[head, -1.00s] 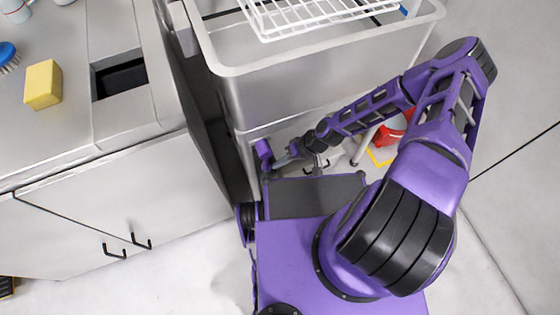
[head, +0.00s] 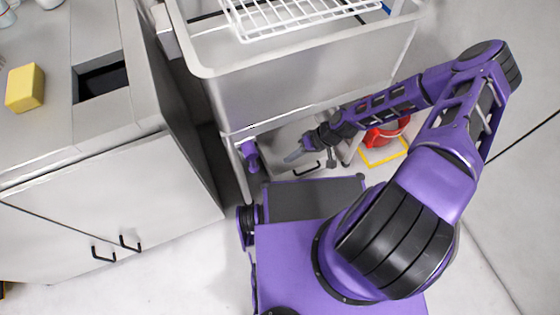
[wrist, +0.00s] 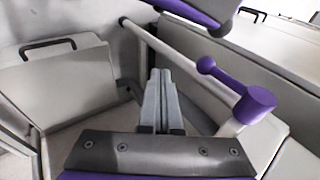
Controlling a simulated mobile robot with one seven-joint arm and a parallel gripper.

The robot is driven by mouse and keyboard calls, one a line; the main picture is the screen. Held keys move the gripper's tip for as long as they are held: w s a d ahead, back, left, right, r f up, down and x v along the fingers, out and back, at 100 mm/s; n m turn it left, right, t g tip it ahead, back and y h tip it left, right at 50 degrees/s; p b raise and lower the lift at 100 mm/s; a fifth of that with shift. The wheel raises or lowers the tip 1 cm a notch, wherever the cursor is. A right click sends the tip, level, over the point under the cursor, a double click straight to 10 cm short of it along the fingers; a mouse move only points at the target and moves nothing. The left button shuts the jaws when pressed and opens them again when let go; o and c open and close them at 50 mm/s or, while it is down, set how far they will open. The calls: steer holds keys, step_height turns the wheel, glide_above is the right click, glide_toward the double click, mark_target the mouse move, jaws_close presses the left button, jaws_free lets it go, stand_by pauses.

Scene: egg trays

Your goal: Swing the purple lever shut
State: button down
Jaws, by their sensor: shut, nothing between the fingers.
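The purple lever (head: 250,156) is at the front left below the metal basin in the head view. In the wrist view its thick purple hub (wrist: 255,104) sits at the near end of a pale rail, right of my gripper. A thinner arm runs from the hub up and left to a round knob (wrist: 207,66). My gripper (head: 294,156) is to the right of the lever in the head view, with a visible gap. In the wrist view my gripper (wrist: 160,76) has its fingers together, with nothing between them. It does not touch the lever.
The basin (head: 290,90) holds a white wire rack (head: 295,14). A cabinet and counter (head: 100,140) with a yellow sponge (head: 25,88) stand at left. A red object (head: 383,136) is beyond my arm. Floor at right is open.

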steer(key=d, duration=0.3)
steer(key=d+r, duration=0.1)
steer(key=d, duration=0.1)
steer(key=shift+w+d, duration=0.2)
steer(key=shift+w, duration=0.1)
